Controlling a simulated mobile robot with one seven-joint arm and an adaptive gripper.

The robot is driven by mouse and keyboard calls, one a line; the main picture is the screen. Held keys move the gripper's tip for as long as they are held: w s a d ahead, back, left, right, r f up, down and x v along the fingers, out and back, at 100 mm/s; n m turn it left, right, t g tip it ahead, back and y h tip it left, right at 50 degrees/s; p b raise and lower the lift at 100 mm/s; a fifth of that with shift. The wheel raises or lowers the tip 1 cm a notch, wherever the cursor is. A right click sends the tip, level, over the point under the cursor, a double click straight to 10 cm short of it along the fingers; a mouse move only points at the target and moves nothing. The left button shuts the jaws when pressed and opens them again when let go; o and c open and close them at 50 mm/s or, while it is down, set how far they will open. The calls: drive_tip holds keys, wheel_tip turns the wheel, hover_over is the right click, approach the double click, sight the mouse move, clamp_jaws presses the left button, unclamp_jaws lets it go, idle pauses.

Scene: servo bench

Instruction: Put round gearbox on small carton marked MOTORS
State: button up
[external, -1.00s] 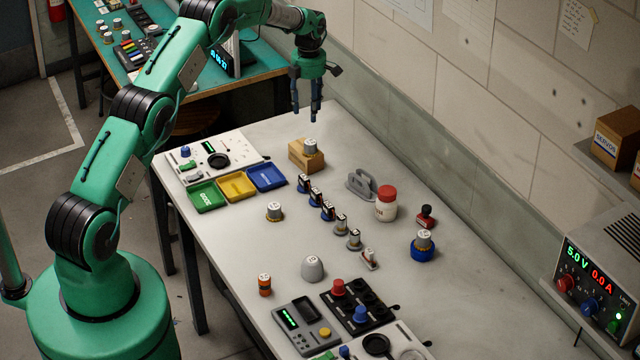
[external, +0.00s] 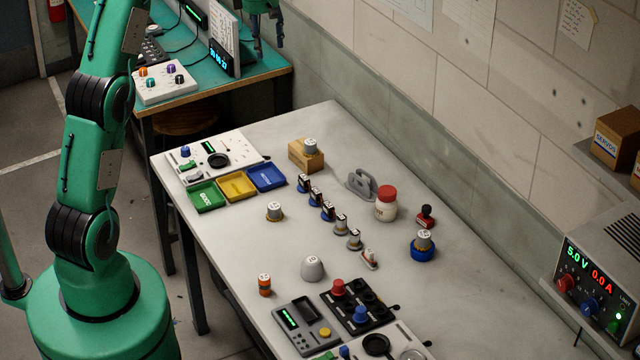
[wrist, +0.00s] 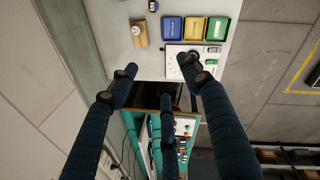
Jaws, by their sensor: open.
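A small tan carton (external: 297,157) stands near the back of the white bench; its marking is not readable. A round grey gearbox with a white top (external: 310,146) sits upright on it. The carton (wrist: 143,40) also shows at the upper left of the wrist view with the gearbox (wrist: 136,30) on it. Similar round parts stand on the bench, one alone (external: 274,211) and one on a blue ring (external: 423,239). My gripper (external: 266,46) is high beyond the bench's far end, apart from everything. Its fingers (wrist: 162,82) are spread and empty in the wrist view.
Green (external: 206,196), yellow (external: 236,186) and blue trays (external: 267,177) lie left of the carton. A row of small servos (external: 328,211), a grey bracket (external: 361,184) and a red-lidded jar (external: 386,207) stand to its right. The bench's far right corner is clear.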

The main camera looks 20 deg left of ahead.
drive_tip(key=s+a+r+m+t, duration=0.1)
drive_tip(key=s+a+r+m, duration=0.3)
drive_tip(key=s, duration=0.5)
drive_tip(key=s+a+r+m, duration=0.2)
drive_tip(key=s+r, duration=0.4)
drive_tip(key=s, duration=0.2)
drive_tip(key=s+a+r+m+t, duration=0.1)
drive_tip(key=s+a+r+m, duration=0.15)
drive_tip(key=s+r, duration=0.5)
drive_tip(key=s+a+f+m, duration=0.1)
drive_tip(key=s+f+m, duration=0.1)
drive_tip(key=s, duration=0.6)
drive_tip(key=s+a+f+m+t, duration=0.1)
drive_tip(key=s+f+m, duration=0.1)
drive_tip(key=s, duration=0.7)
drive_tip(key=s+a+f+m, duration=0.1)
drive_tip(key=s+m, duration=0.3)
drive_tip(key=s, duration=0.5)
drive_tip(key=shift+s+a+f+m+t, duration=0.2)
drive_tip(key=shift+a+f+m+t, duration=0.2)
drive_tip(key=shift+a, duration=0.1)
wheel_tip(320, 180, down, 17)
drive_tip(key=b, duration=1.7)
drive_tip(key=shift+f, duration=0.15)
